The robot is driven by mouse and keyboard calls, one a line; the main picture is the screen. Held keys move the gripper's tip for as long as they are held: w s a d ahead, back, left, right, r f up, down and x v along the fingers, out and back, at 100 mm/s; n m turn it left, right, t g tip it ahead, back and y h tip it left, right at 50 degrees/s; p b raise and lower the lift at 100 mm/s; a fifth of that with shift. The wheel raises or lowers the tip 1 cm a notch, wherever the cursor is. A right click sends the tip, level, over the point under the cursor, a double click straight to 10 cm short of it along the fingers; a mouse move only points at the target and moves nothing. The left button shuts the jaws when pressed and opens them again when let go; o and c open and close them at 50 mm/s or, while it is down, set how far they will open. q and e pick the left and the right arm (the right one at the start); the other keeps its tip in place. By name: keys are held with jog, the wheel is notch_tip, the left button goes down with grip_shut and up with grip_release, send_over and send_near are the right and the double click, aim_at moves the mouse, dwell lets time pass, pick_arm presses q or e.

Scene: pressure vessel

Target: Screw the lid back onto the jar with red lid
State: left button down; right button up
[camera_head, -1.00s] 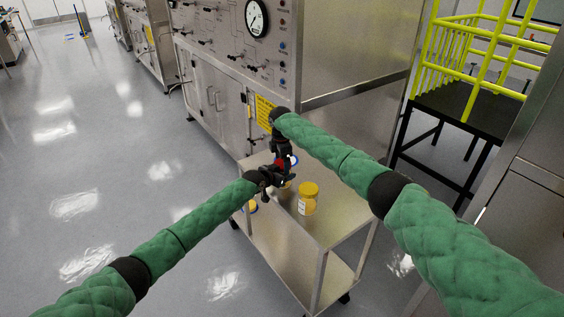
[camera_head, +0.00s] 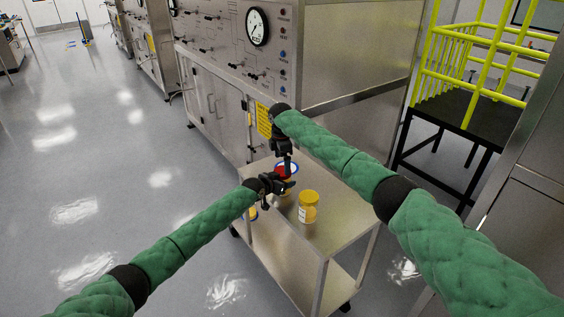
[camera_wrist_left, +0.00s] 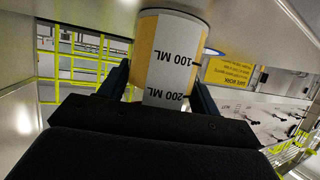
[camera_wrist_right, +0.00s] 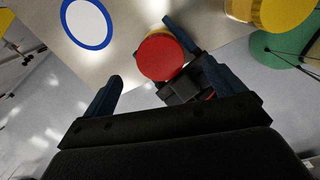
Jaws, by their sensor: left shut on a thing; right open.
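The red lid (camera_wrist_right: 161,57) shows from above in the right wrist view and as a small red patch in the head view (camera_head: 284,171). My right gripper (camera_wrist_right: 142,52) is open above it, with one finger on each side and apart from it. My left gripper (camera_head: 284,187) is shut on a jar (camera_wrist_left: 172,55) with a yellow body and a white label marked 100 ML and 200 ML, low at the cart top. The lid lies over this jar, but whether it is seated on the rim is hidden.
A yellow-lidded jar (camera_head: 308,207) stands on the steel cart (camera_head: 340,215), near the left gripper. A white disc with a blue ring (camera_wrist_right: 87,22) lies on the cart top. A steel cabinet with a gauge (camera_head: 257,27) stands behind. The cart's right part is clear.

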notch_tip(320, 180, up, 12)
jog(key=shift+s+a+f, duration=0.1)
jog(key=shift+s+a, duration=0.05)
dwell(0.7)
pick_arm(q)
jog(key=shift+c, duration=1.2)
grip_release()
jog(key=shift+s+a, duration=0.3)
jog(key=shift+s, duration=0.1)
jog(key=shift+b+v, duration=1.1)
jog(key=shift+v, duration=2.3)
pick_arm(e)
jog(key=shift+f, duration=1.05)
pick_arm(q)
jog(key=shift+r, duration=0.15)
